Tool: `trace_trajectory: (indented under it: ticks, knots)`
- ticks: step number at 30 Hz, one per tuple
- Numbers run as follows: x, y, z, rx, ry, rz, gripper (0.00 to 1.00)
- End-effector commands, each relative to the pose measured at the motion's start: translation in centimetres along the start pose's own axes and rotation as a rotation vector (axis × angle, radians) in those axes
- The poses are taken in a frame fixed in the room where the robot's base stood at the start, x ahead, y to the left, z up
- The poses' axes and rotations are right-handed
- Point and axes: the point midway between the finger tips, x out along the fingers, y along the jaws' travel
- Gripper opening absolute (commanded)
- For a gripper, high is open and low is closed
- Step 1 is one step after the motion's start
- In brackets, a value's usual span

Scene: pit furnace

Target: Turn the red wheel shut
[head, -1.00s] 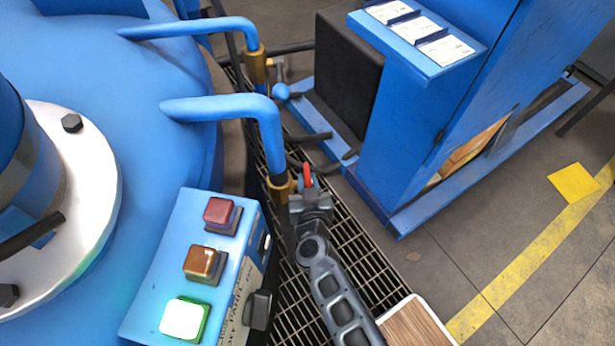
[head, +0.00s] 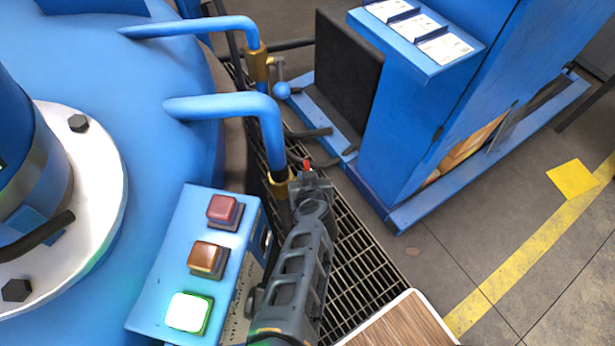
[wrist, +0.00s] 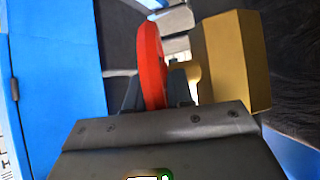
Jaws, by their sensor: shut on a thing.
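The red wheel (wrist: 152,65) shows edge-on in the wrist view, in front of a brass valve body (wrist: 232,60). My gripper (wrist: 155,90) has a dark finger on each side of the wheel's rim and is shut on it. In the head view only a small red tip of the wheel (head: 307,164) shows above my gripper (head: 306,178). The brass fitting (head: 280,184) at the lower end of a blue pipe is just left of it. Most of the wheel is hidden by my gripper there.
A blue control box (head: 171,262) with red, orange and lit green buttons stands left of my arm. A blue tank (head: 165,90) fills the left. A blue cabinet (head: 400,150) stands right of the pipes. A metal grating (head: 365,262) lies below.

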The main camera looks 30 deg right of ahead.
Motion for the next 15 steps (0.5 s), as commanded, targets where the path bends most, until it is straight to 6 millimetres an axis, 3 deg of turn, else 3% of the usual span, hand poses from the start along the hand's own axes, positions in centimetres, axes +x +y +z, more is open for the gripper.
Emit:
trace_trajectory:
  ticks: [15]
  knots:
    - [0.02,-0.08,-0.06,0.0,-0.048,-0.001,0.0]
